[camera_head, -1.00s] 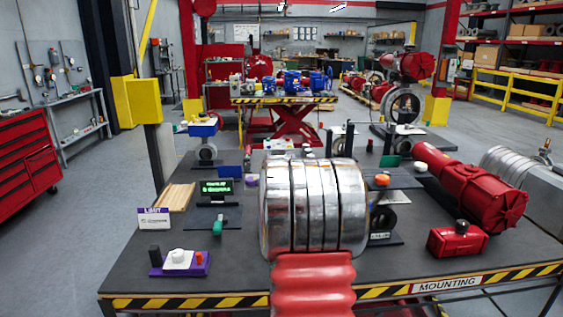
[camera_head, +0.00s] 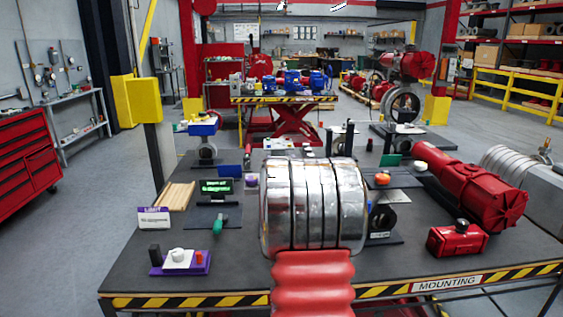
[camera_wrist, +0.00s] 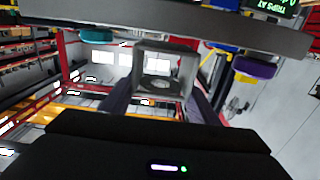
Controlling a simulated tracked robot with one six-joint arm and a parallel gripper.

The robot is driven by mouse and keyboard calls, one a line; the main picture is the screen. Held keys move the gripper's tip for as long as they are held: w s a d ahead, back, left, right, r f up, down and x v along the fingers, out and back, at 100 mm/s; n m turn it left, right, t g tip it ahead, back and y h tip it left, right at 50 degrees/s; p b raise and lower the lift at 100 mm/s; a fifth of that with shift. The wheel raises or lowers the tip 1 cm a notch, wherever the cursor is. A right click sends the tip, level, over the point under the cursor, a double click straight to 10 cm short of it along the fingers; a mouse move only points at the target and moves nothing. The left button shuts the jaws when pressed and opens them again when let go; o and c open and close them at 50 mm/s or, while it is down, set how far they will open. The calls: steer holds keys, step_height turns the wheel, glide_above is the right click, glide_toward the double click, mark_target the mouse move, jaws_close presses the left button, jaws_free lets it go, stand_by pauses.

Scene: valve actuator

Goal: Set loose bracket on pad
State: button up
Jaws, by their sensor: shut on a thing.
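In the wrist view, my gripper (camera_wrist: 160,102) has its two dark purple fingers shut on the sides of a grey, box-like bracket (camera_wrist: 177,62). The bracket has an open frame with a pale round part inside. It is held near the dark slab edge that crosses the top of this view; I cannot tell whether they touch. In the head view, my silver wrist and red arm hide the gripper and bracket. I cannot tell which surface is the pad; a dark raised plate (camera_head: 404,180) with an orange knob (camera_head: 382,178) stands just right of my wrist.
The dark bench (camera_head: 130,275) carries a purple-based switch block (camera_head: 180,264), a LIMIT sign (camera_head: 154,217), a wooden tray (camera_head: 176,196) and a green display (camera_head: 216,186) on the left. A red actuator (camera_head: 480,192) and red box (camera_head: 457,239) are on the right.

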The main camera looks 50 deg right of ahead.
steer(key=shift+f, duration=0.5)
steer(key=o, duration=1.5)
steer(key=shift+f, duration=0.1)
steer(key=shift+f, duration=0.1)
steer(key=v, duration=1.3)
steer(key=shift+s+a, duration=0.25)
